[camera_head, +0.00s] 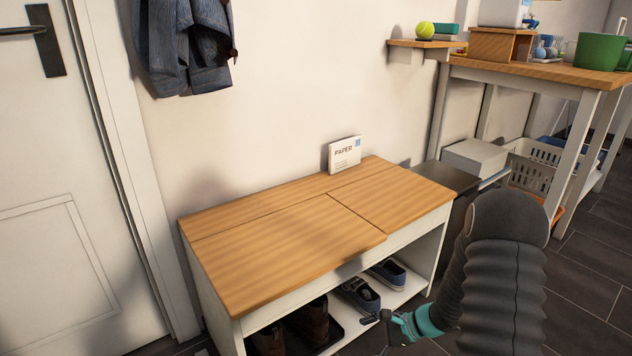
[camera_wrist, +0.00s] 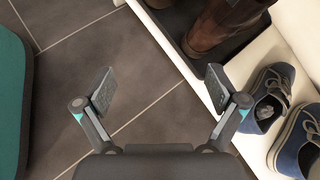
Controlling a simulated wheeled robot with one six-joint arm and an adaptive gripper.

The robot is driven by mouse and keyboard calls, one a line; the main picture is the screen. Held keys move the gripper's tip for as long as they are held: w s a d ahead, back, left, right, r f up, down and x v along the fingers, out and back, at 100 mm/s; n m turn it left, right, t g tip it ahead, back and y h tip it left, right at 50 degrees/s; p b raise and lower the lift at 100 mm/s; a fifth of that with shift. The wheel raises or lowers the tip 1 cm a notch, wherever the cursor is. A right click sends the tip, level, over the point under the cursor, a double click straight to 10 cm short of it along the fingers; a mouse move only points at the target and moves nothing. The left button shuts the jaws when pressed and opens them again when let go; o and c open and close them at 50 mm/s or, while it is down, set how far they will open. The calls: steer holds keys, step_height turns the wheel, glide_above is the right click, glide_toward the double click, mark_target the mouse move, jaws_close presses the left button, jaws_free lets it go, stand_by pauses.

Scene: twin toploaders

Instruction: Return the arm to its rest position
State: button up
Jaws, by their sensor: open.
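My gripper (camera_head: 384,320) is low in front of the wooden-topped bench (camera_head: 290,250), seen at the lower middle of the head view. In the wrist view my gripper (camera_wrist: 160,92) has its two fingers spread wide, with only dark floor tiles between them. It holds nothing. My arm comes in from the lower right of the head view, dark and sleeved, with a teal part near the wrist.
Brown boots (camera_wrist: 215,25) and blue shoes (camera_wrist: 270,95) stand on the bench's lower shelf, close right of the fingers. A paper box (camera_head: 344,153) stands on the bench top. A table (camera_head: 530,71) stands at right. Floor (camera_head: 585,265) is clear at lower right.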

steer(key=s+r+n+t+h+p, duration=0.1)
steer(key=s+r+n, duration=0.4)
steer(key=r, duration=0.8)
steer(key=s+d+r+n+t+h+p, duration=0.1)
steer(key=s+r+n+h+p, duration=0.3)
steer(key=s+r, duration=0.7)
steer(key=s+d+r+n+t+h+p, duration=0.1)
steer(key=s+r+n+h, duration=0.4)
steer(key=r, duration=1.1)
steer(key=s+n+p, duration=0.1)
steer(key=s+n, duration=0.1)
steer(key=s, duration=0.1)
steer(key=shift+d+r+n, duration=0.15)
steer(key=shift+d+n, duration=0.1)
steer(key=shift+n, duration=0.05)
